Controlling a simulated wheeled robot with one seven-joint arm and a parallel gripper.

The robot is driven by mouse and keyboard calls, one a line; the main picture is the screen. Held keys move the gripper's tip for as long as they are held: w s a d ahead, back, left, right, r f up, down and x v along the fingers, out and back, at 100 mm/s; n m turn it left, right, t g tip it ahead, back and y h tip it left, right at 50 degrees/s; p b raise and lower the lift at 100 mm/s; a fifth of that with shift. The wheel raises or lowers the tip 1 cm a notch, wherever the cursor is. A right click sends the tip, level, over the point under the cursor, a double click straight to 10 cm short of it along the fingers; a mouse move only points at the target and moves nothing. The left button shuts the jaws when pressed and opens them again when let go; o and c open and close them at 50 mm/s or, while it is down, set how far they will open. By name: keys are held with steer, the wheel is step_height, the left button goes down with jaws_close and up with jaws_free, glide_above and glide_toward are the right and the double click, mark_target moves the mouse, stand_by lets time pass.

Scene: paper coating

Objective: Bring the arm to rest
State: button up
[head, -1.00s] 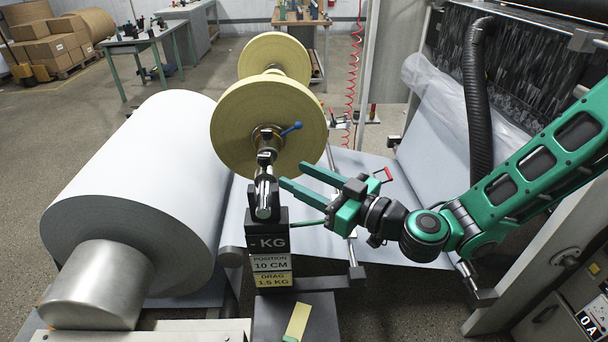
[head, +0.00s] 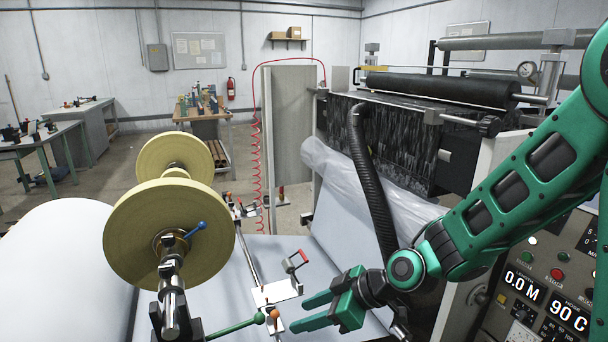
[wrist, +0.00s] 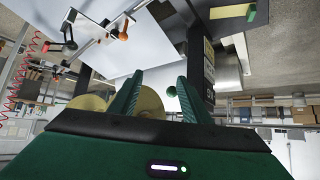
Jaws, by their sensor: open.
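My green arm (head: 520,185) reaches in from the right in the head view. My gripper (head: 312,312) is open and empty at its end, low in the middle. Its two fingers point left, above the white web (head: 215,300). The fingers also show, spread apart, in the wrist view (wrist: 158,95). Left of the gripper is a lever with a green handle and ball end (head: 240,327), apart from the fingertips. The yellow spool (head: 130,235) on its shaft stands farther left.
A clamp with a red handle (head: 290,265) sits on a rail just behind the gripper. A black hose (head: 372,190) hangs behind the arm. A white roll (head: 65,265) fills the lower left. A control panel (head: 540,285) stands right. The coating machine (head: 400,135) is behind.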

steer(key=s+d+r+m+h, duration=0.15)
steer(key=d+m+h, duration=0.3)
steer(key=d, duration=0.85)
steer(key=s+d+r+m+h, duration=0.1)
steer(key=s+d+m+h, duration=0.3)
steer(key=d, duration=1)
steer(key=s+d+r+m+g, duration=0.1)
steer(key=s+d+r+m, duration=0.1)
steer(key=s+d+m, duration=0.3)
steer(key=s+d+r+m+g, duration=0.2)
steer(key=s+d+m, duration=0.4)
steer(key=s, duration=0.5)
steer(key=shift+d+r, duration=0.6)
steer(key=shift+d, duration=0.25)
